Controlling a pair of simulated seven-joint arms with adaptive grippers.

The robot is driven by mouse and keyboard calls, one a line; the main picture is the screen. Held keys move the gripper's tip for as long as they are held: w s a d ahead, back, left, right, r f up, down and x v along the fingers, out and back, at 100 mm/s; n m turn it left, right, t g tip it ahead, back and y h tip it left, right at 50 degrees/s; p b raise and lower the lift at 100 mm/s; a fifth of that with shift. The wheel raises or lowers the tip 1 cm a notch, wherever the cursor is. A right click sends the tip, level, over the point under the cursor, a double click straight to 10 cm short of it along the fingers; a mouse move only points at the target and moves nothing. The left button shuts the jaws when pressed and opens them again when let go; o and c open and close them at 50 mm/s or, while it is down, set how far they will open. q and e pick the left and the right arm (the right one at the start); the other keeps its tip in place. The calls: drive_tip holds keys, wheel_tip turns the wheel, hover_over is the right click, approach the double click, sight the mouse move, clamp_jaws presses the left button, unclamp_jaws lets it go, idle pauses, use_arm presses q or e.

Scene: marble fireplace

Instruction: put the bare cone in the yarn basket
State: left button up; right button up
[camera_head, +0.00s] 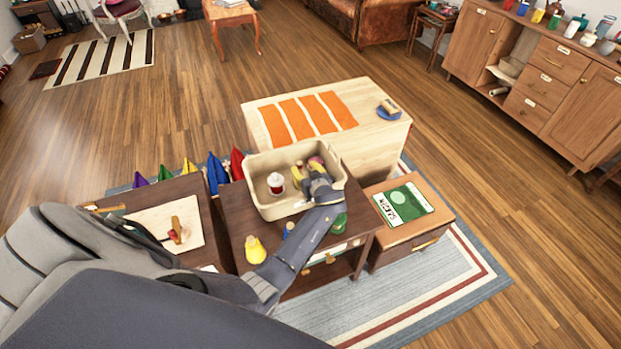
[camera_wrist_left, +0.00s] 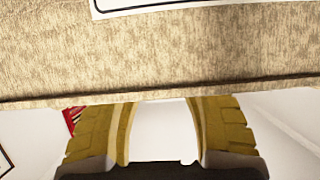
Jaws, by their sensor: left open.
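The beige basket (camera_head: 262,203) stands on a dark wooden table in the head view. A red and white item (camera_head: 276,184) stands inside it. My left gripper (camera_head: 310,170) reaches over the basket's right part, its fingers down inside the rim. In the left wrist view its yellow fingers (camera_wrist_left: 165,130) are apart. A plain white surface shows between them; I cannot tell whether it is a cone or the basket's inside. A tan textured wall (camera_wrist_left: 160,50) with a pale label lies across the top. I cannot make out the bare cone for certain. My right gripper is not seen.
A yellow bottle-shaped item (camera_head: 255,250) and a green item (camera_head: 340,223) stand before the basket. A green booklet (camera_head: 403,203) lies on the right cabinet. Orange stripes (camera_head: 306,117) cover the light chest behind. A pale sheet (camera_head: 165,229) with small items lies left.

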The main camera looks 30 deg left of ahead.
use_arm(q)
drive_tip(key=v, duration=0.7)
drive_tip(key=shift+s+r, duration=0.1)
drive_tip(key=shift+s, duration=0.05)
